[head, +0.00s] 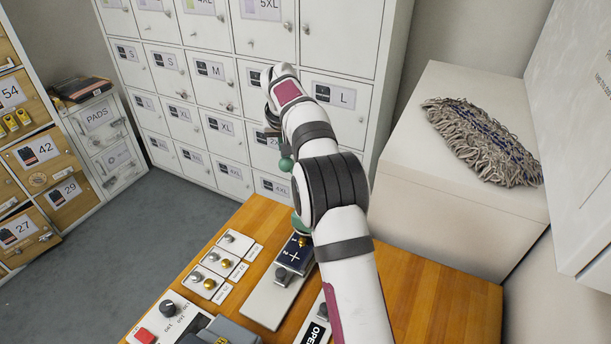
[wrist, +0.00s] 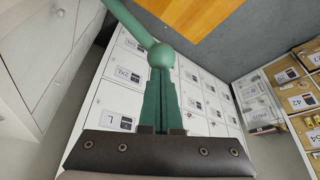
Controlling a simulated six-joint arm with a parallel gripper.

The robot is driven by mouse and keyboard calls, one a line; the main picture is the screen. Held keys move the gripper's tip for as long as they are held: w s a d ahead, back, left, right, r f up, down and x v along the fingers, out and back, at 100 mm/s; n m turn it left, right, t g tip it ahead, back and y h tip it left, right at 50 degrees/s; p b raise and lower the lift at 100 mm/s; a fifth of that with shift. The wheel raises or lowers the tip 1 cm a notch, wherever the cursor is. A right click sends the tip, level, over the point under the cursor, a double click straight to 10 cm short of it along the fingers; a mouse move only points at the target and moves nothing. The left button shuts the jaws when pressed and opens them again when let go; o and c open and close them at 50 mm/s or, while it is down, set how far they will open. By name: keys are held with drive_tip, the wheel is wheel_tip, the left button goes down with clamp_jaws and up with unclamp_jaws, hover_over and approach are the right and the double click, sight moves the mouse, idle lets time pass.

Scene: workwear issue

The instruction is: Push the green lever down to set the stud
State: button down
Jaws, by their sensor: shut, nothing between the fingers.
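The green lever rises from the wooden bench beside my arm, its round knob (head: 286,164) at the upper end. My arm hides part of its rod. In the wrist view the knob (wrist: 162,56) lies right at the tips of my gripper (wrist: 160,72), and the rod runs up and left from it. My gripper's two green fingers are shut together with nothing between them. Whether the tips touch the knob I cannot tell. A dark blue piece (head: 294,254) with white marks lies on a grey plate (head: 268,303) near the lever's foot. The stud cannot be made out.
On the wooden bench (head: 430,290) are knobs on white cards (head: 208,284), a control box with a red button (head: 144,336) and an OPEN sign (head: 316,332). White lockers (head: 205,95) stand behind. A mop head (head: 482,140) lies on a white cabinet at the right.

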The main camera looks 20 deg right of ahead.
sight(280, 161)
drive_tip(key=shift+w+a+f, duration=0.2)
drive_tip(key=shift+f, duration=0.3)
drive_tip(key=shift+w+a+f, duration=0.15)
drive_tip(key=shift+f, duration=0.5)
drive_tip(key=shift+w+a+f, duration=0.15)
drive_tip(key=shift+f, duration=0.4)
drive_tip(key=shift+w+a+f, duration=0.1)
drive_tip(key=shift+f, duration=0.4)
drive_tip(key=shift+f, duration=0.2)
drive_tip(key=shift+w+a+f, duration=0.1)
drive_tip(key=shift+f, duration=0.85)
